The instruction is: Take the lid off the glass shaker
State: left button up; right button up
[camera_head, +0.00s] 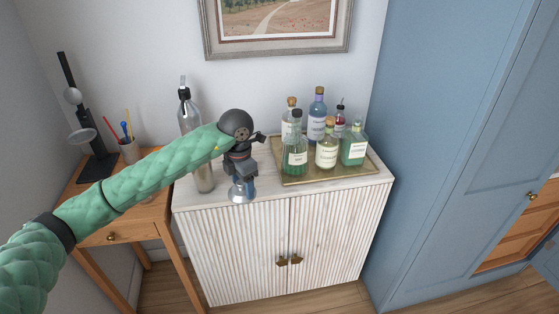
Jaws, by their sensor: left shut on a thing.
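The glass shaker (242,190) stands upright near the front edge of the white cabinet top, left of its middle. Only its shiny, bluish lower part shows. My left gripper (240,172) points down over the shaker and is shut on its top end, at the lid. The dark fingers and wrist hide the lid, so I cannot tell whether it still touches the shaker's body. My right gripper is not in view.
A tall clear bottle with a dark and silver top (184,97) stands behind my left arm. A gold tray (315,176) with several bottles is to the right. A wooden desk (112,236) holds a pen cup (130,151). A blue wardrobe (440,130) borders the right side.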

aim_at(204, 178)
jog(key=i, duration=1)
